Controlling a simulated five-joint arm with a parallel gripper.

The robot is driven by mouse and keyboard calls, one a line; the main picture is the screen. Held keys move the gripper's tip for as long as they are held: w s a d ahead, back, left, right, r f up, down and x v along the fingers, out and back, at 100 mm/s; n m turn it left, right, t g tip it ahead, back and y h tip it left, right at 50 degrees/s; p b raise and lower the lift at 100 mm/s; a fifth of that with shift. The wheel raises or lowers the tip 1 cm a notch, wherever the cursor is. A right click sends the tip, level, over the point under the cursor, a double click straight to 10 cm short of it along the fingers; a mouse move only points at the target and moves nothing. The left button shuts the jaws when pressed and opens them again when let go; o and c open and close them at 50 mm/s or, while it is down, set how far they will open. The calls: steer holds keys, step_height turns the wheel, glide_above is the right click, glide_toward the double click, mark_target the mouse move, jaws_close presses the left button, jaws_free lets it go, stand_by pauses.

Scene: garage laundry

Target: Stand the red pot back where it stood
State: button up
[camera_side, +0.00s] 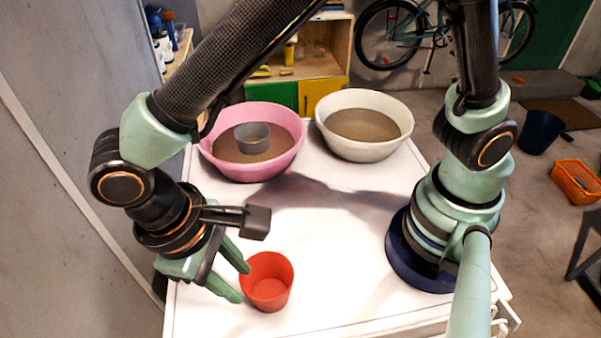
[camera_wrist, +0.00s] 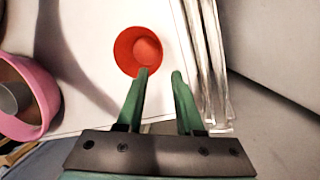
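The red pot (camera_side: 266,290) stands upright, mouth up, on the white top near its front left part. It also shows in the wrist view (camera_wrist: 126,52), where I look down into it. My gripper (camera_side: 242,285) is open, with its two green fingertips at the pot's left side in the side view. In the wrist view my gripper (camera_wrist: 160,73) has a clear gap between its fingers, and the left fingertip overlaps the pot's lower edge. The pot is not between the fingers. I cannot tell whether a fingertip touches it.
A pink basin (camera_side: 218,160) with brown contents and a grey pot (camera_side: 252,139) in it stands at the back left. A white basin (camera_side: 362,152) with brown contents stands beside it. The middle of the white top (camera_side: 320,230) is clear. A wall (camera_side: 60,200) is at the left.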

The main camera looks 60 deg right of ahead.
steer(key=w+d+r+m+t+y, duration=0.1)
steer(key=w+d+r, duration=0.35)
steer(key=d, duration=0.25)
steer(key=w+d+r+m+t+y, duration=0.1)
steer(key=w+d+r+t+y, duration=0.1)
steer(key=w+d+r, duration=0.4)
steer(key=s+d+r+m+t, duration=0.1)
steer(key=d+t, duration=0.1)
steer(key=d, duration=0.6)
steer(key=s+d+r+m+t, duration=0.1)
steer(key=d+t, duration=0.1)
steer(key=d, duration=0.6)
steer(key=shift+d+r+h, duration=0.25)
steer(key=shift+r+h, duration=0.05)
steer(key=shift+h, duration=0.1)
